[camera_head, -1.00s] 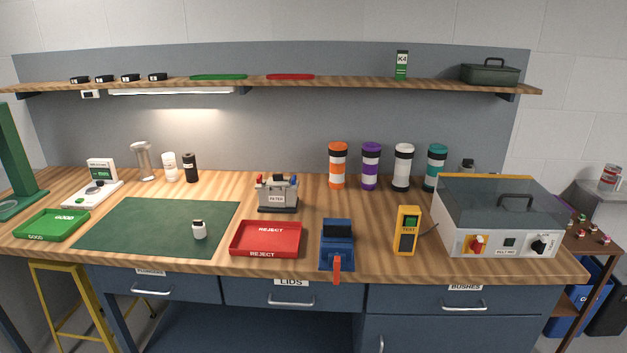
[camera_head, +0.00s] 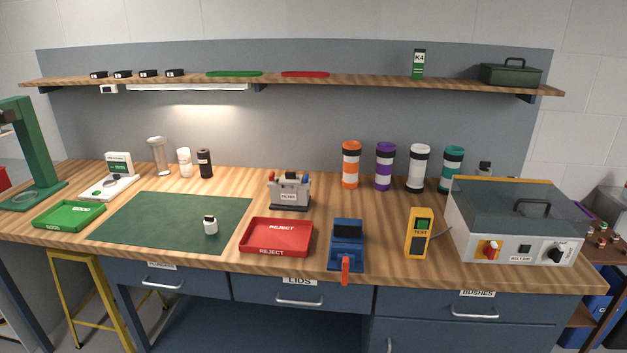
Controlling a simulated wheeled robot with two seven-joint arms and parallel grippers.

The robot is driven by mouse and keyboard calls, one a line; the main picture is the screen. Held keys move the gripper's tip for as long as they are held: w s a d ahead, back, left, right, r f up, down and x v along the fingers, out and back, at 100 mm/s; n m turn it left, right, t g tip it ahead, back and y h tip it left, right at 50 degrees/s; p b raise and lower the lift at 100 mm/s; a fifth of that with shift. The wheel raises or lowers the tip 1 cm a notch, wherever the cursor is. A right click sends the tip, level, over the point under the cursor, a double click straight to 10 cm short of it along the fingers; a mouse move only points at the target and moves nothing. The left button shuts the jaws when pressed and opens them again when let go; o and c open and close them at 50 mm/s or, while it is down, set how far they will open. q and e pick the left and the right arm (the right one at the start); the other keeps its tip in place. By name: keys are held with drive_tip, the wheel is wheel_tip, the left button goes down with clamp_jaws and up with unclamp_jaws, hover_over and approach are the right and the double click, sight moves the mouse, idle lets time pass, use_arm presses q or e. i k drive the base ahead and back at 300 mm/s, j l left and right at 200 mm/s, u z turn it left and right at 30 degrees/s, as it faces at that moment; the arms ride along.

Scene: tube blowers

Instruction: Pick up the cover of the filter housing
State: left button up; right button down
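A small white cylinder with a dark top (camera_head: 210,226) stands upright on the green mat (camera_head: 165,215); I cannot tell whether it is the filter housing or whether its dark top is a separate cover. A grey box (camera_head: 289,192) with a small unclear label and red, dark and blue pieces on top stands behind the red tray; I cannot tell whether it is the housing. Neither of my grippers shows in the head view.
A green GOOD tray (camera_head: 92,218) lies left of the mat and a red REJECT tray (camera_head: 305,247) right of it. A blue vise (camera_head: 347,255), a yellow tester (camera_head: 418,240) and a lidded white machine (camera_head: 477,253) stand to the right. Several banded tubes line the back.

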sight(289, 178)
drive_tip(key=i+j, duration=0.3)
drive_tip(key=j, duration=0.2)
drive_tip(key=i+j, duration=0.65)
drive_tip(key=j, duration=0.3)
drive_tip(key=i+j+u, duration=0.1)
drive_tip(key=i+j, duration=0.25)
drive_tip(key=j, duration=0.15)
